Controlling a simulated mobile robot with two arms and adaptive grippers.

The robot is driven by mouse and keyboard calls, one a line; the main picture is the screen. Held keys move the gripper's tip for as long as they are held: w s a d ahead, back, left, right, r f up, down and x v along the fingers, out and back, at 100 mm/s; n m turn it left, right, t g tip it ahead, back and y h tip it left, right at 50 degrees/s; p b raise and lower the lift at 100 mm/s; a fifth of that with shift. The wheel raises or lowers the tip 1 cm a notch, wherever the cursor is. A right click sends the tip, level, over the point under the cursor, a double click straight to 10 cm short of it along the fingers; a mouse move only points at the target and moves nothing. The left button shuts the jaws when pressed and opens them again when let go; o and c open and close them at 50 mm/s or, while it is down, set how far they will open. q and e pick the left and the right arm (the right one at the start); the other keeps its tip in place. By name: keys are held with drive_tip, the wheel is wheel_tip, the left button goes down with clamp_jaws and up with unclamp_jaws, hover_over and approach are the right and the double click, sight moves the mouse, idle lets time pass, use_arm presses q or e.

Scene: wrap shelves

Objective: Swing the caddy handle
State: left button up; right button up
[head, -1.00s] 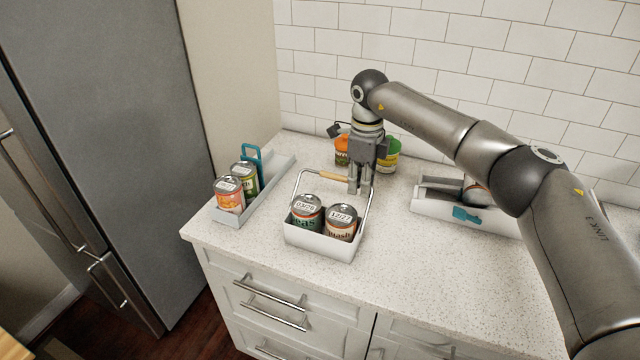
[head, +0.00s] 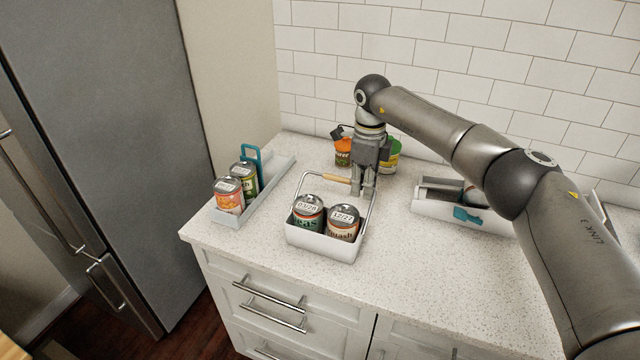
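The white caddy (head: 322,247) stands on the counter with two cans in it, one with a green label (head: 306,213) and one with a dark red label (head: 343,222). Its thin metal handle (head: 298,190) stands raised over the cans, with a wooden grip (head: 335,178) along the top bar. My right gripper (head: 362,192) points down at the right end of the handle, its fingers beside the wooden grip's right end. The gripper hides that corner of the handle; whether the fingers close on it is unclear. My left gripper is out of view.
A grey tray (head: 272,185) with two cans and a teal upright handle (head: 252,155) lies left of the caddy. An orange item (head: 343,152) and a green can (head: 392,158) stand behind my gripper. A white tray with a teal clip (head: 468,215) lies right. The front right counter is clear.

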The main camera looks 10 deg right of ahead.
drive_tip(key=o, duration=0.4)
drive_tip(key=shift+d, duration=0.1)
drive_tip(key=shift+r, duration=0.15)
drive_tip(key=shift+r+p, duration=2.45)
drive_tip(key=shift+r, duration=1)
drive_tip(key=shift+s+f, duration=0.1)
drive_tip(key=shift+f, duration=0.05)
